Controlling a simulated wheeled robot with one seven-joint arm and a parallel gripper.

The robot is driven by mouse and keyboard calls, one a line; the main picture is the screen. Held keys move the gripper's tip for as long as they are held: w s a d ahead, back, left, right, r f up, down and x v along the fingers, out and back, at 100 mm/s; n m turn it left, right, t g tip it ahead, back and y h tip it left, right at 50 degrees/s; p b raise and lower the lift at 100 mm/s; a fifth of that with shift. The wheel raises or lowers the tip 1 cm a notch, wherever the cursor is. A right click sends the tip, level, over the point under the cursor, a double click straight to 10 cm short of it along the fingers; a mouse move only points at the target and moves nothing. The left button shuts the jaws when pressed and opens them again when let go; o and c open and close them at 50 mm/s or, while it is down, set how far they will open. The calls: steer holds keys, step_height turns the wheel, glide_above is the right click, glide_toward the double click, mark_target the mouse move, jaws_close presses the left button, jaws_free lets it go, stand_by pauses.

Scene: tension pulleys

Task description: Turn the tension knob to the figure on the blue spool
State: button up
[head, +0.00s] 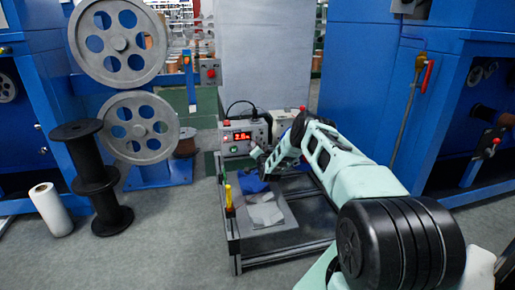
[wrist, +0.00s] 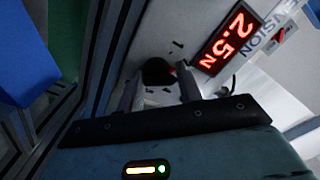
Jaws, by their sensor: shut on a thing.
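The tension unit (head: 258,128) is a grey box with a lit red display (head: 242,136). In the wrist view the display (wrist: 228,40) reads 2.5 N beside part of the word "TENSION". The dark round tension knob (wrist: 157,70) is on the pale panel below the display. My gripper (wrist: 159,84) has one finger on each side of the knob and is shut on it. In the head view my gripper (head: 262,158) is at the front of the unit, and the knob is hidden. I cannot make out a blue spool with a figure in either view.
The unit stands on a metal-framed bench with grey and blue cloths (head: 262,210) and a yellow-topped post (head: 229,196). Black spools (head: 92,180) and a white roll (head: 50,208) stand on the floor at left, by large grey pulleys (head: 118,42). Blue machines flank both sides.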

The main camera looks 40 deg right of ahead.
steer(key=shift+s+f+n, duration=0.25)
steer(key=shift+f+n, duration=0.35)
steer(key=shift+s+d, duration=0.1)
steer(key=shift+d, duration=0.05)
steer(key=o, duration=0.8)
steer(key=shift+r, duration=0.1)
steer(key=shift+w+r, duration=0.2)
steer(key=shift+r, duration=0.05)
steer(key=shift+s+r+p, duration=0.1)
steer(key=shift+p, duration=0.2)
steer(key=p+v, duration=0.8)
steer(key=v, duration=0.9)
steer(key=shift+a, duration=0.25)
